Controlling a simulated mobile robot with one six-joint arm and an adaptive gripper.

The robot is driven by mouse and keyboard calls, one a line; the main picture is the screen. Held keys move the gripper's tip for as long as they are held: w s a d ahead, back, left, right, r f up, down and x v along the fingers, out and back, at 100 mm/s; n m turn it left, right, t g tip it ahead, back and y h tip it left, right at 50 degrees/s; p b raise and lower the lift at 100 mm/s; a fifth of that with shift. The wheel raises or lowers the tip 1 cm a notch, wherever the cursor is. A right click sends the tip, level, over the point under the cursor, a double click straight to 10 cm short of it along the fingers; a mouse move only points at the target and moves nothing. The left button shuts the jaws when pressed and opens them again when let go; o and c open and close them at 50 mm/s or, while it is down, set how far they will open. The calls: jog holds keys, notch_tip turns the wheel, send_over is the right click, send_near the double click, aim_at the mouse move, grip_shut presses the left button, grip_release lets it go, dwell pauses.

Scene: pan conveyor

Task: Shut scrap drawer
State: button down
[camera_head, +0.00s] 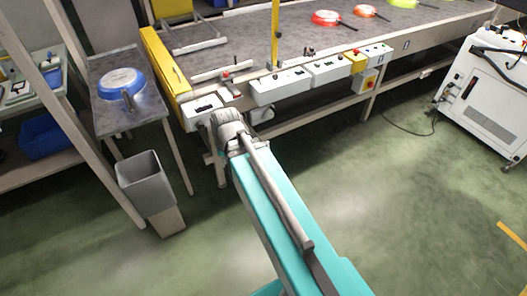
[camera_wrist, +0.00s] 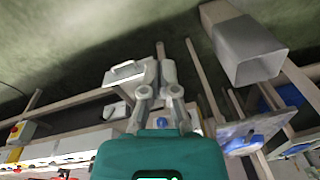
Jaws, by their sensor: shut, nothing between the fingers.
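My gripper (camera_wrist: 159,72) is in the middle of the wrist view, its fingers pointing away from the camera, with nothing held. A pale, shallow box-like part with a dark slot or handle (camera_wrist: 124,72), which looks like the scrap drawer, is just left of the fingers in the wrist view. I cannot tell whether the fingers touch it or how far out it stands. In the head view my arm reaches to the conveyor's near left end, and its wrist hides the fingers and most of the area under that end.
A side table (camera_head: 143,113) holds a blue pan (camera_head: 121,82). The conveyor (camera_head: 300,22) carries several coloured pans. A white machine cabinet (camera_head: 484,95) stands at right. The floor between is clear.

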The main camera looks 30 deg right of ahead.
jog(key=w+d+f+m+t+y+b, duration=0.1)
jog(key=w+d+f+m+t+b, duration=0.25)
jog(key=d+f+m+b, duration=0.4)
jog(key=w+d+f+m+t+y+b, duration=0.15)
jog(key=w+d+f+m+b, duration=0.3)
jog(key=f+m+b, duration=0.55)
jog(key=w+d+f+m+t+h+b, duration=0.1)
jog(key=d+f+m+t+b, duration=0.2)
jog(key=d+m+b, duration=0.4)
jog(key=w+d+f+m+t+h+b, duration=0.2)
jog(key=d+f+m+t+b, duration=0.1)
jog(key=d+m+b, duration=0.5)
jog(key=shift+w+d+f, duration=0.15)
jog(key=shift+d+f, duration=0.05)
jog(key=shift+f, duration=0.45)
jog(key=shift+w+f, duration=0.1)
jog(key=w+r+b+x, duration=0.1)
jog(key=b+x, duration=0.4)
jog(key=x, duration=0.8)
jog(key=shift+r, duration=0.35)
